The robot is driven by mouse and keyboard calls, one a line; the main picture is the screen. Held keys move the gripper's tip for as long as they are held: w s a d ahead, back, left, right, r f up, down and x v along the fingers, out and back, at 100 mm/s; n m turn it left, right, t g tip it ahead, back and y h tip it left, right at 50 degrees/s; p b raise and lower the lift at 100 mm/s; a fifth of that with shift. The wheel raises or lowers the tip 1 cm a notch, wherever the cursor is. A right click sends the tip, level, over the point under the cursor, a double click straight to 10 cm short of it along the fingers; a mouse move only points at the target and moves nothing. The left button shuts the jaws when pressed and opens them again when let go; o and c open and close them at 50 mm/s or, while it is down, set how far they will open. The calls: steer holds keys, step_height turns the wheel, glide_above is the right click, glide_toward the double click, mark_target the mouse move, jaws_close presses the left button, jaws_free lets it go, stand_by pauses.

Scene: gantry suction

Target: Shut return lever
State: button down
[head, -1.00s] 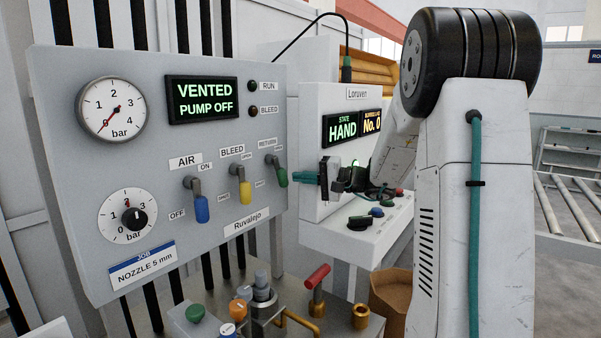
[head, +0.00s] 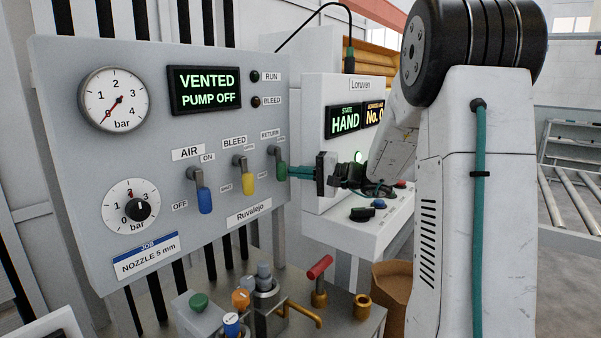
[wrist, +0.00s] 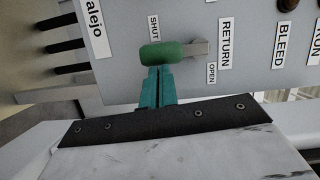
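The return lever (head: 281,167) is on the grey panel at the right end of the lever row. It has a green grip on a metal stem and hangs downward. In the wrist view the green grip (wrist: 165,53) lies on the SHUT label's side of its stem, away from the OPEN label. My gripper (head: 290,172) is just right of the grip. Its teal fingers (wrist: 158,70) are closed together, with only a thin line between them, and nothing is held. The fingertips reach the grip's edge; I cannot tell whether they touch.
The yellow bleed lever (head: 247,180) and blue air lever (head: 204,196) hang to the left. The display (head: 205,90) reads VENTED, PUMP OFF. A white control box (head: 345,90) stands close behind my gripper. Valves and a red-handled tap (head: 319,268) stand below.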

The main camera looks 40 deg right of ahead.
steer(key=w+d+v, duration=0.1)
steer(key=d+v, duration=0.1)
steer(key=v, duration=1)
steer(key=shift+d, duration=0.35)
steer(key=shift+f, duration=0.1)
